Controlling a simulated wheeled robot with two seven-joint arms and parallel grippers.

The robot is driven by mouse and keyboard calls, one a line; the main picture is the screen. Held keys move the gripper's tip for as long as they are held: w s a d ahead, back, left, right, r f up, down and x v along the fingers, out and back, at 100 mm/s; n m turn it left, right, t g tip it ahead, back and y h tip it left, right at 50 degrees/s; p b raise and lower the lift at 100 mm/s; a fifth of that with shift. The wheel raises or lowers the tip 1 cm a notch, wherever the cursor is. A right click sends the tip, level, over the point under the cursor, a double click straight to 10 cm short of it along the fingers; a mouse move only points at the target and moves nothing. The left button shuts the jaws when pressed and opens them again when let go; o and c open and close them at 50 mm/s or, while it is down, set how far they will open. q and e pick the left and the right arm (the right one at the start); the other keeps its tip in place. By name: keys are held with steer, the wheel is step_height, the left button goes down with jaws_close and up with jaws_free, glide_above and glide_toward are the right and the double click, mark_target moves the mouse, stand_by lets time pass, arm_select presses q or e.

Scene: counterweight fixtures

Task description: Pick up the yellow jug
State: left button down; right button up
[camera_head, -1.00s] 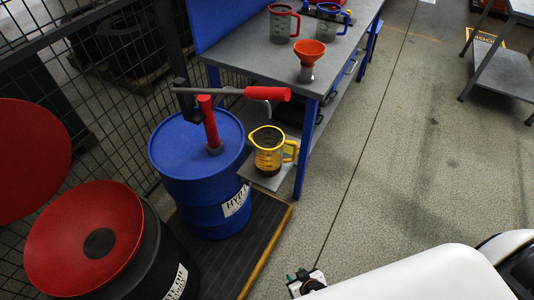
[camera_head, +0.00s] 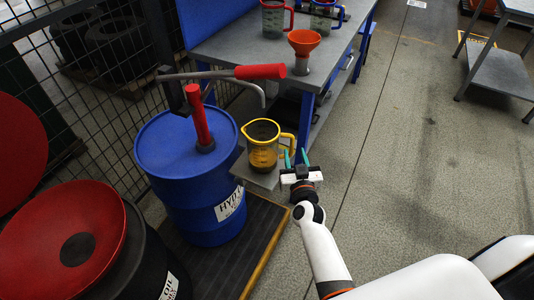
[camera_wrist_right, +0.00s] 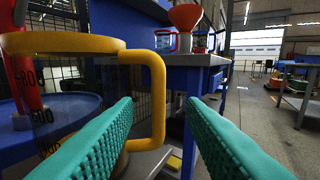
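The yellow jug (camera_head: 262,160) has a clear body with dark amber liquid low inside and a yellow rim and handle. It stands upright on a small grey shelf (camera_head: 240,172) beside the blue drum. My right gripper (camera_head: 295,157) is open just right of the jug's handle (camera_head: 287,144). In the right wrist view the jug's yellow handle (camera_wrist_right: 157,75) appears between the teal fingertips (camera_wrist_right: 160,102), with the left fingertip seen against the handle's opening. No grip on the handle shows, and I cannot tell the exact gap. My left gripper is not in view.
A blue drum (camera_head: 185,155) with a red-handled pump (camera_head: 260,72) stands left of the jug; its spout hangs above the jug. A grey workbench (camera_head: 235,42) holds an orange funnel (camera_head: 304,50) and other jugs. A red-topped drum (camera_head: 95,230) is lower left. Open floor lies right.

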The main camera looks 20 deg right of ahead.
mark_target(293, 146)
steer(key=b+x, duration=0.1)
steer(key=x, duration=0.2)
steer(key=b+x, duration=0.1)
steer(key=x, duration=0.3)
steer(key=shift+a+r, duration=0.15)
steer(key=shift+r, duration=0.05)
steer(key=shift+s, duration=0.1)
steer(key=shift+r, duration=0.1)
jaws_close()
